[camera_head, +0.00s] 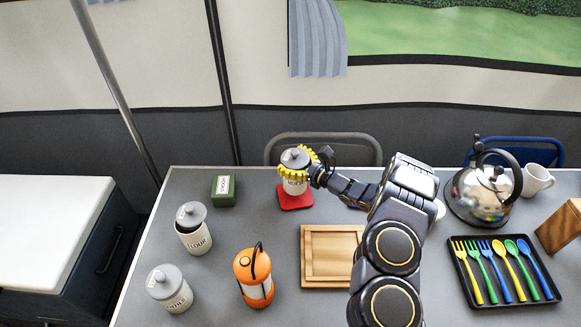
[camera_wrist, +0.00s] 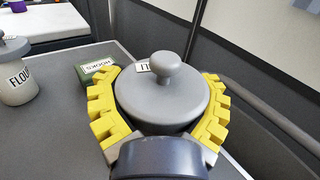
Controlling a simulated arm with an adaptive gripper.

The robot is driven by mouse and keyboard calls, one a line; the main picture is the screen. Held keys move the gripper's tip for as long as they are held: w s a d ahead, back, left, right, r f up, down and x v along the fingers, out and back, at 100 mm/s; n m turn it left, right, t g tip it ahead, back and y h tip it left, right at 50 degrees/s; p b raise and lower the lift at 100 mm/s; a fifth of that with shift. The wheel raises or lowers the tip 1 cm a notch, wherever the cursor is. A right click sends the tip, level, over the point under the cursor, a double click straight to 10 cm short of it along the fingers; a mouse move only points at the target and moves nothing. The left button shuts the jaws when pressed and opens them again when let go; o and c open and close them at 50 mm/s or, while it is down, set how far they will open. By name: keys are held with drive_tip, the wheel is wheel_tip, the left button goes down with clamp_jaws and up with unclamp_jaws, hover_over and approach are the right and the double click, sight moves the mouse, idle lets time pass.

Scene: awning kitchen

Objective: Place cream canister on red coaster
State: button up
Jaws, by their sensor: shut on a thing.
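A cream canister (camera_head: 295,184) with a grey knobbed lid is at the red coaster (camera_head: 297,201), near the back edge of the table. My gripper (camera_head: 297,166), with yellow toothed fingers, is shut around it just below the lid. In the wrist view the grey lid (camera_wrist: 162,98) fills the space between the yellow fingers of my gripper (camera_wrist: 160,105). The canister looks upright. Its base is over the coaster, but I cannot tell whether it touches. The coaster is hidden in the wrist view.
A green box (camera_head: 223,190) stands left of the coaster. Two similar canisters, a flour canister (camera_head: 193,231) and another (camera_head: 170,290), stand farther left. An orange lantern (camera_head: 254,275) and a wooden tray (camera_head: 327,275) are in front. A kettle (camera_head: 482,197) stands right.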

sight(294, 188)
wheel_tip(294, 188, down, 3)
drive_tip(key=shift+s+f, duration=0.1)
drive_tip(key=o, duration=1.1)
